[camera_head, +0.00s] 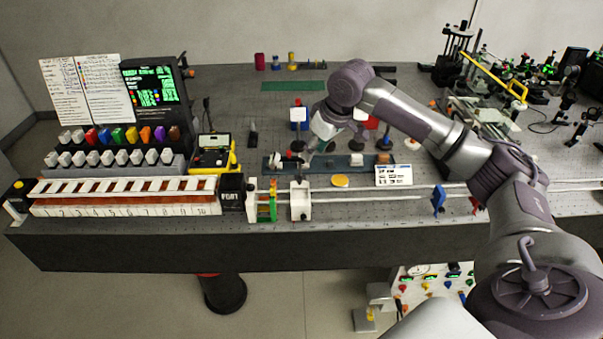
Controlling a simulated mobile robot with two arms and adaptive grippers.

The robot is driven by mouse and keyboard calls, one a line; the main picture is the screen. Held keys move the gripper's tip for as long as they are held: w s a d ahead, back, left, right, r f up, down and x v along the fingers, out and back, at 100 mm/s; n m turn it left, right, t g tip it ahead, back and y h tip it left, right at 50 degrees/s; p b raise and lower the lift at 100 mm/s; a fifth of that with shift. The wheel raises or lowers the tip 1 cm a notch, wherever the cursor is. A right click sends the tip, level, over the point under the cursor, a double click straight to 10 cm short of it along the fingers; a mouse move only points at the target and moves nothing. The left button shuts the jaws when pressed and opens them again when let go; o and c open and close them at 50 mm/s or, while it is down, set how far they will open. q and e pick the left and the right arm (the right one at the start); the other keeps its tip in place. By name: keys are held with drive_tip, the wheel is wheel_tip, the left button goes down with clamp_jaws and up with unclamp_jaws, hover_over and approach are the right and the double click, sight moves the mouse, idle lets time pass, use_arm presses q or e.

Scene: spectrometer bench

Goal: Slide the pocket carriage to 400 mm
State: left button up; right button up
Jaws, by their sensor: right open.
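A white carriage block (300,204) with a dark spot on its front sits on the thin metal rail (385,197) near the bench's front edge. I take it to be the pocket carriage. It stands near the rail's left end, just right of a green and orange piece (267,204). No scale marks can be read. My left gripper is not in view.
A numbered rack (125,209) and a black box (232,192) stand left of the rail. A blue piece (438,200) stands farther right along the rail.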

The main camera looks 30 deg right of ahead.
sight(300, 177)
drive_tip(key=p+x, duration=0.2)
drive_tip(key=x, duration=1)
drive_tip(key=shift+r, duration=0.1)
clamp_jaws()
